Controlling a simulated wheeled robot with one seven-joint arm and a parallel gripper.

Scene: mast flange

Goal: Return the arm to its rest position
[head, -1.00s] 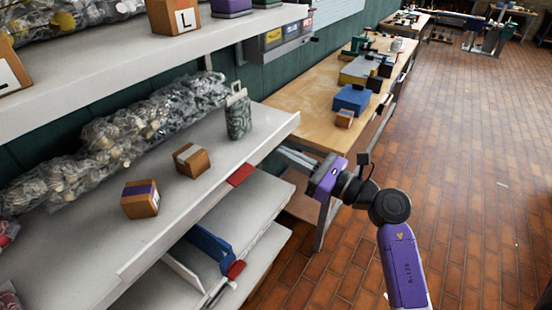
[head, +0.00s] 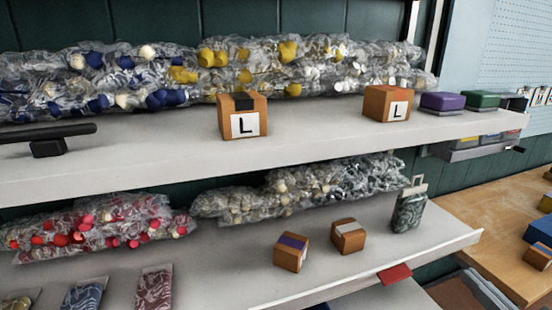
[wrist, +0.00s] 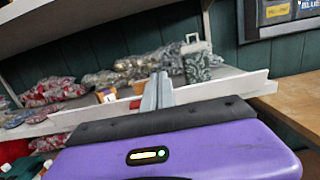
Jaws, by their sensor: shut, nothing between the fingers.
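My gripper (wrist: 162,78) shows in the wrist view as a purple body with two grey fingers pressed together and nothing between them. The fingers point toward the lower shelf (wrist: 215,90), and I cannot tell the gap to it. In the head view the grey fingers (head: 484,288) seem to show at the bottom right, below and right of the lower shelf's front corner. The rest of my arm is out of the head view.
The lower shelf (head: 215,285) holds two brown boxes (head: 291,253) (head: 348,236), a patterned bag (head: 409,212) and bagged parts. The upper shelf (head: 330,140) holds boxes marked L (head: 242,118). A red tab (head: 395,274) sits below the lower edge. A wooden workbench (head: 500,222) stands right.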

